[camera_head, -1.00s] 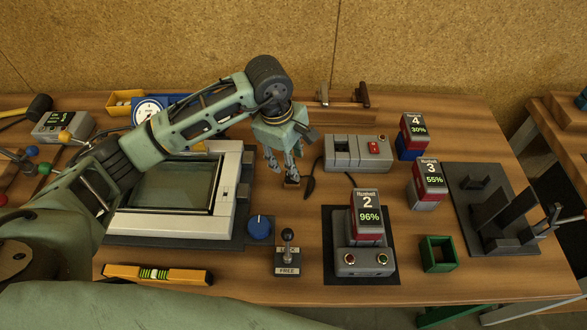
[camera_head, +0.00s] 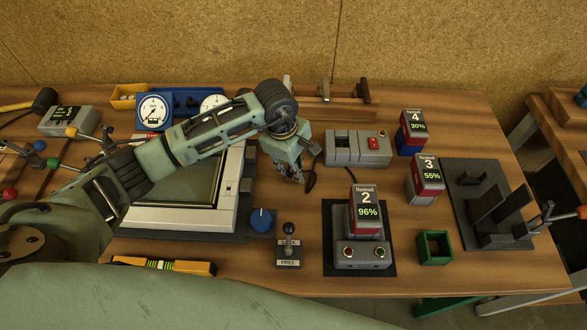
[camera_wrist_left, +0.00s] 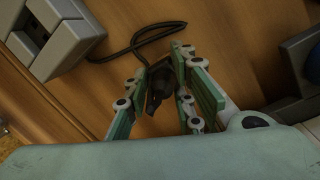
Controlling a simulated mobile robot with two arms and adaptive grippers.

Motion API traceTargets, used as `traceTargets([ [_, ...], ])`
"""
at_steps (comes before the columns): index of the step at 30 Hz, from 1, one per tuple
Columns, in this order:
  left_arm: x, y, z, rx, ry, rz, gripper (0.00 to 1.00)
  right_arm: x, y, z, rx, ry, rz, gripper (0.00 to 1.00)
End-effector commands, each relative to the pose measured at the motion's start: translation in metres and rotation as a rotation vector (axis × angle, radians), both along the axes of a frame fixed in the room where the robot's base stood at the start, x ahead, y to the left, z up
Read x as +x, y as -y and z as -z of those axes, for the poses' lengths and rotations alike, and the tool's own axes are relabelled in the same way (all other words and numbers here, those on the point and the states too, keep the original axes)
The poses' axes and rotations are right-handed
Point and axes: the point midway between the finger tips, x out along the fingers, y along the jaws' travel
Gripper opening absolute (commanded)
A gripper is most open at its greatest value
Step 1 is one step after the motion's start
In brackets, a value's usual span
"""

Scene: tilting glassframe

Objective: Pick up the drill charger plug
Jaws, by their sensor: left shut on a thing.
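The plug (camera_wrist_left: 158,84) is dark, with a black cable (camera_wrist_left: 128,52) running from it towards a grey socket block (camera_wrist_left: 62,45). In the left wrist view it sits between the green fingers of my left gripper (camera_wrist_left: 163,72), which is shut on it. In the head view my left gripper (camera_head: 297,179) points down close to the table, left of the grey socket block with a red switch (camera_head: 357,148). The fingers mostly hide the plug there. I cannot tell whether it touches the table. My right gripper is not in view.
A charger with battery 2 (camera_head: 362,252) stands in front, right of the gripper. A lever (camera_head: 289,245) and blue knob (camera_head: 261,220) are nearer the front edge. The glass frame (camera_head: 180,216) lies left, under my arm. Batteries 3 (camera_head: 425,180) and 4 (camera_head: 412,132) stand right.

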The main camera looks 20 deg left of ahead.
Motion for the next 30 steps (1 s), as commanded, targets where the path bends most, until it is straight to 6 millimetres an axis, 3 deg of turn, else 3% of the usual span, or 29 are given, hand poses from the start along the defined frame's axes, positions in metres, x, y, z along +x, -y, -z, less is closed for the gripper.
traceTargets([
  [12,0.001,0.000,-0.004,-0.001,0.003,0.001,0.00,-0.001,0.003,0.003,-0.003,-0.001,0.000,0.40],
  [20,0.002,0.000,-0.035,-0.001,0.008,0.001,0.00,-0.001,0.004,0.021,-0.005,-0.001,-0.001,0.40],
  [30,0.019,0.071,-0.080,-0.002,0.006,0.004,0.00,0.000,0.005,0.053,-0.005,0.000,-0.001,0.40],
])
